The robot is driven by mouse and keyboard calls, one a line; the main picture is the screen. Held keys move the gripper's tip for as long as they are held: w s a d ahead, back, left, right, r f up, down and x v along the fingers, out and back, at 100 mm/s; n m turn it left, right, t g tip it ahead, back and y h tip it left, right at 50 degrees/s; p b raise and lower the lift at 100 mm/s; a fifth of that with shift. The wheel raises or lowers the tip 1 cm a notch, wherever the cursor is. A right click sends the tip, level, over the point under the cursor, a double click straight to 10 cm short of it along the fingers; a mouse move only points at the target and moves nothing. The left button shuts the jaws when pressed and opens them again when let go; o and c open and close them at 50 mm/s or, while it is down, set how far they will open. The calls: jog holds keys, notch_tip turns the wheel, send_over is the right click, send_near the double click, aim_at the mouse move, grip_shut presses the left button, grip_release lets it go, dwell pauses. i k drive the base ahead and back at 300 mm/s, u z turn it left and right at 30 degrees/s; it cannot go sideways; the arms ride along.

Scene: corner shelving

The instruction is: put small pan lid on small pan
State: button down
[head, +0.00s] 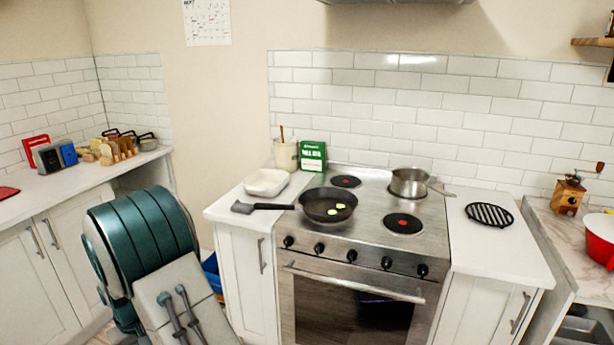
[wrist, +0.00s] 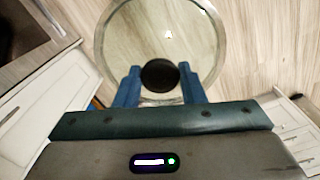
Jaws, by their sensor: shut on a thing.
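In the wrist view my gripper (wrist: 159,88) has its blue fingers shut on the black knob of a round glass lid (wrist: 160,30). The clear lid with its pale rim hangs over the wooden floor. In the head view my arm is at the lower left, and the gripper and lid are hidden. A small steel pan (head: 410,182) without a lid stands on the back right burner of the stove, its handle pointing right.
A black frying pan (head: 328,204) with green and pale pieces sits on the front left burner. A white dish (head: 266,182), a utensil crock (head: 286,154) and a green box (head: 312,156) stand left of the stove. A black trivet (head: 489,214) lies on the right counter. The front right burner (head: 403,223) is bare.

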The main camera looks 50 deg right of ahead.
aim_at(408, 182)
jog(key=z, duration=1.45)
